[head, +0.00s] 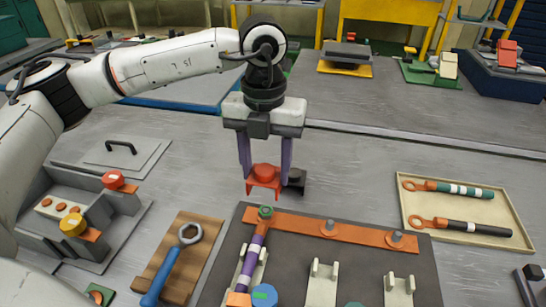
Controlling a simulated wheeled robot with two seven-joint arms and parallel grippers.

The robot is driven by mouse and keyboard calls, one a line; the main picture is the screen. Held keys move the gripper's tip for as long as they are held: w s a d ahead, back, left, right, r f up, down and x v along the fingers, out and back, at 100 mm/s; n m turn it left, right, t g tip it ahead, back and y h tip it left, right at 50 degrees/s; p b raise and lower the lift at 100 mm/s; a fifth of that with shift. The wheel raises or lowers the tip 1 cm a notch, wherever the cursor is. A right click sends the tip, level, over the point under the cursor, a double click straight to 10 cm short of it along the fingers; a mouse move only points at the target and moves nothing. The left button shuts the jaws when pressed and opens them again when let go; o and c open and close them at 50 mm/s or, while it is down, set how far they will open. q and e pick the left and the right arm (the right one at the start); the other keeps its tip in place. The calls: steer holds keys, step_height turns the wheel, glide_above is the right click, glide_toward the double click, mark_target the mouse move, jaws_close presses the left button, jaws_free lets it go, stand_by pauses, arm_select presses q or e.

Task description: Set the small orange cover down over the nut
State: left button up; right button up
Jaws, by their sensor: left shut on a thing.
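The small orange-red cover (263,184) with a round top hangs between the fingers of my left gripper (265,172). The gripper is shut on it and points straight down. My right gripper is not in view.
A small dark block (297,180) is beside the cover. A tan tray (492,237) with two leads lies to the right. A blue-handled wrench (170,270) rests on a wooden board. A grey parts holder (122,200) is left.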

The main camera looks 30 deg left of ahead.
mark_target(267, 208)
arm_select(q)
steer(key=shift+s+f+b, duration=0.15)
steer(key=shift+f+b, duration=0.15)
steer(key=shift+f, duration=0.2)
steer(key=shift+f+b, duration=0.9)
steer(key=shift+f, duration=0.7)
steer(key=shift+f+b, duration=0.55)
steer(key=shift+f, duration=0.1)
steer(key=shift+b, duration=0.3)
steer(key=shift+f, duration=0.2)
steer(key=shift+f+b, duration=0.7)
steer(key=shift+b, duration=0.05)
steer(key=shift+f, duration=0.2)
steer(key=shift+f+b, duration=0.55)
steer(key=shift+b, duration=0.1)
